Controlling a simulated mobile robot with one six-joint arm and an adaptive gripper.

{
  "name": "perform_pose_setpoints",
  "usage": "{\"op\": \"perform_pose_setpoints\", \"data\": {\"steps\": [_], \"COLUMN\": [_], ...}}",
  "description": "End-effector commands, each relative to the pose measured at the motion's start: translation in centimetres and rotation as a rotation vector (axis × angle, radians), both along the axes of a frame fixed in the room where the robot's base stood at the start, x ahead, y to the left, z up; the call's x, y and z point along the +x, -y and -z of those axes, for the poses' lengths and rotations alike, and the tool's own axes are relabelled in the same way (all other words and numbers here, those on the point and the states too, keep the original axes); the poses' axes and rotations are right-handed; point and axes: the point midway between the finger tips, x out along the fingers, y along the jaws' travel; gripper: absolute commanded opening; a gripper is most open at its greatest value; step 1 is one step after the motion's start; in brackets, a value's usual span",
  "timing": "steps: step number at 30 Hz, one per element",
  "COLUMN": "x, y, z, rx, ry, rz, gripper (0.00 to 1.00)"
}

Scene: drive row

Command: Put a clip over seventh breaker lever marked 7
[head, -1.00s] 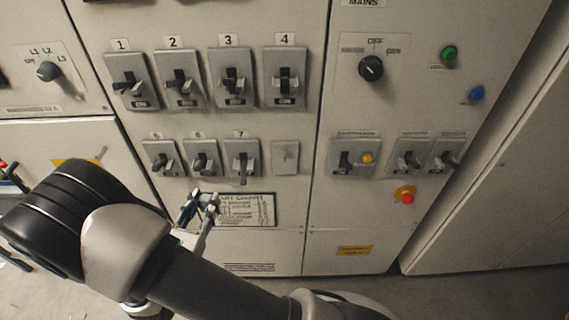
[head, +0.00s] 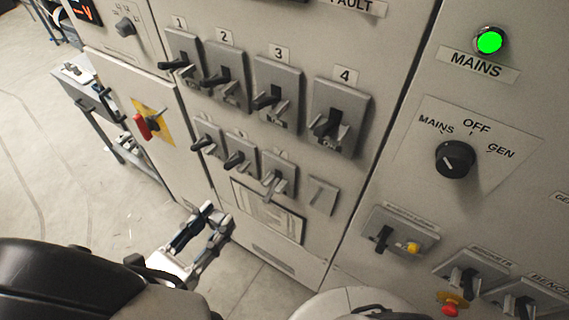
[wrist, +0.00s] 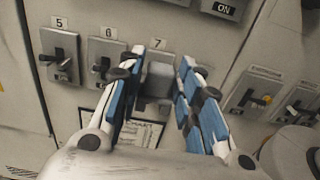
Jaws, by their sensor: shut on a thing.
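Breaker 7 (head: 277,172) is the third unit in the lower row of the panel. Its lever points downward in the head view. In the wrist view its label (wrist: 158,43) shows above a grey block (wrist: 158,78) between my fingers, which I take to be the clip; it hides most of the breaker. My gripper (head: 216,222) is below and left of breaker 7 in the head view, its blue-padded fingers shut on the clip. In the wrist view my gripper (wrist: 160,75) faces breaker 7. The gap to the lever cannot be judged.
Breakers 5 (wrist: 62,55) and 6 (wrist: 106,60) stand close on the left. A blank plate (head: 321,195) is to the right of breaker 7. Numbered breakers 1 to 4 are above, and a framed chart (head: 268,212) is below. A mains switch (head: 455,160) sits further right.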

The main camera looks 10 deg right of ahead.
Motion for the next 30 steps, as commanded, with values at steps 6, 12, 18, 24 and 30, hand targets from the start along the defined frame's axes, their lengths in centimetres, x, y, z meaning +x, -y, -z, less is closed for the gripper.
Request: {"op": "perform_pose_setpoints", "data": {"steps": [6,12,18,24,30], "x": [4.1,8.4,12.3,15.2,15.0], "y": [3.5,6.8,9.8,12.1,11.7], "z": [0.1,0.2,0.2,0.4,3.0], "rx": [-0.002,-0.001,0.001,-0.001,-0.002], "ry": [0.0,-0.001,0.0,-0.001,-0.001], "rz": [0.009,0.01,0.008,0.005,0.0], "gripper": [0.09,0.09,0.09,0.09,0.09]}}
